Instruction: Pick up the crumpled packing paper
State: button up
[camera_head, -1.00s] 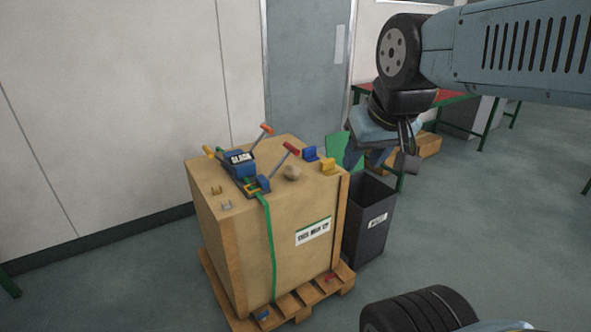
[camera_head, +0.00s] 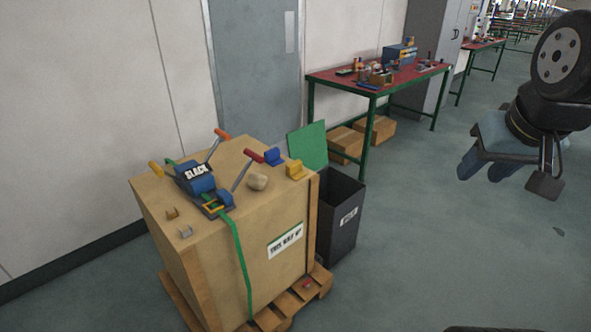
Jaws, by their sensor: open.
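My gripper (camera_head: 486,172) is open and empty, pointing down over bare floor at the right. It is well apart from the crate and the paper. Its far finger is partly hidden.
A dark bin (camera_head: 340,218) stands right behind the crate, with a green panel (camera_head: 308,146) beside it. A red-topped workbench (camera_head: 345,80) stands behind.

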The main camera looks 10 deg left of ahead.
aim_at(257, 182)
jog(key=i, duration=0.2)
jog(key=z, duration=2.15)
jog(key=k, duration=2.15)
jog(key=u, duration=1.05)
jog(key=i, duration=0.95)
